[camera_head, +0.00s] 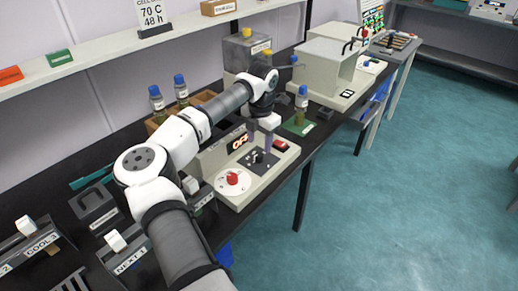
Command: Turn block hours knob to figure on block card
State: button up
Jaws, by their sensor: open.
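The block card (152,16) stands at the top left on the white shelf and reads "70 C" and "48 h"; its top line is cut off. A beige unit on the black bench carries a white dial with a red knob (232,179), which may be the hours knob; its scale is too small to read. A dark panel (252,168) with a small black part lies right of the dial. My gripper (260,146) points down above this panel, open, its fingers to either side of the black part. I cannot tell whether they touch it. The unit's display (239,142) is too small to read surely.
A red switch (280,145) sits at the unit's right end. A blue-capped bottle (301,105) stands on a green mat just behind. Two more bottles (181,90) stand in a wooden rack behind my arm. Labelled trays (130,262) fill the bench's near left. The floor at right is clear.

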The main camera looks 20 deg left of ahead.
aim_at(259, 154)
jog(key=shift+f+p, duration=0.5)
jog(key=shift+f, duration=2.1)
jog(key=shift+a, duration=0.1)
jog(key=c, duration=1)
jog(key=shift+o, duration=0.2)
jog(key=shift+m+b, duration=0.4)
jog(key=m+b, duration=0.2)
jog(key=m, duration=0.2)
jog(key=shift+f, duration=0.1)
jog(key=m+b, duration=0.2)
jog(key=m, duration=0.3)
jog(key=m+b, duration=0.1)
jog(key=m, duration=0.4)
jog(key=shift+a, duration=0.1)
jog(key=m, duration=0.4)
jog(key=shift+w+m+h, duration=0.1)
jog(key=shift+m+h, duration=0.2)
jog(key=shift+m, duration=0.1)
